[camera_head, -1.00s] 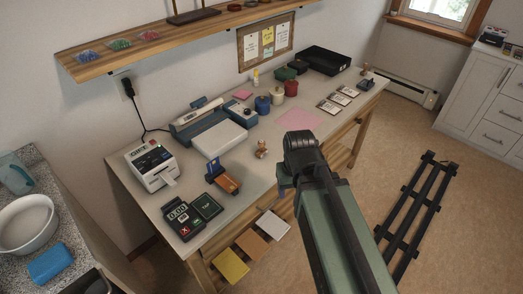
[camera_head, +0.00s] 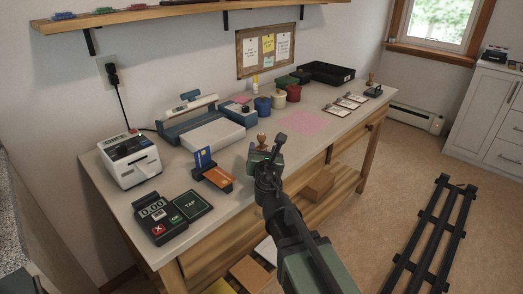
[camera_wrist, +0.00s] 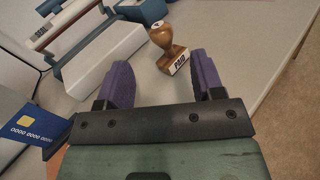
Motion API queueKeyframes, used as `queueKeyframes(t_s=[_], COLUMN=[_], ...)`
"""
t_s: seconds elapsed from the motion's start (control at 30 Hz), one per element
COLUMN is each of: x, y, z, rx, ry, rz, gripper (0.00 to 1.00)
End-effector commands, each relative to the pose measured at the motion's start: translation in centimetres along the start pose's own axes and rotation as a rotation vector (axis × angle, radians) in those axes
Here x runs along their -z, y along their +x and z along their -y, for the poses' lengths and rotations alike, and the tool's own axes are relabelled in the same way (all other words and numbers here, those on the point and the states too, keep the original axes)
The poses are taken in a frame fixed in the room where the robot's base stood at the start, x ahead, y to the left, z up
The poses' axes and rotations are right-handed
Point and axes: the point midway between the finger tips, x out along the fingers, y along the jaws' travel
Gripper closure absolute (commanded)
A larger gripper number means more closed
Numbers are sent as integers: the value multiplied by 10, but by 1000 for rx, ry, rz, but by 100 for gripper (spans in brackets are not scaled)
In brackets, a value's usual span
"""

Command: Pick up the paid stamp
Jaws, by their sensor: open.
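The paid stamp (camera_wrist: 170,48) has a round wooden handle and a dark-lettered "PAID" label on its block.
A blue bank card (camera_wrist: 30,122) in an orange-brown holder (camera_head: 215,180) stands close left of my gripper. A card terminal (camera_head: 165,218) is at front left. A pink sheet (camera_head: 306,123) lies right, with bare tabletop around it.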

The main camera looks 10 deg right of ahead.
Motion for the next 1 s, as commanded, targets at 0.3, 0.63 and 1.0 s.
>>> queueKeyframes(t_s=[0.3,0.63,1.0], x=[0,0,0], y=[35,85,84], z=[0,1,2], rx=[2,2,2], ry=[3,4,4], rz=[0,0,0], gripper=[38,38,67])
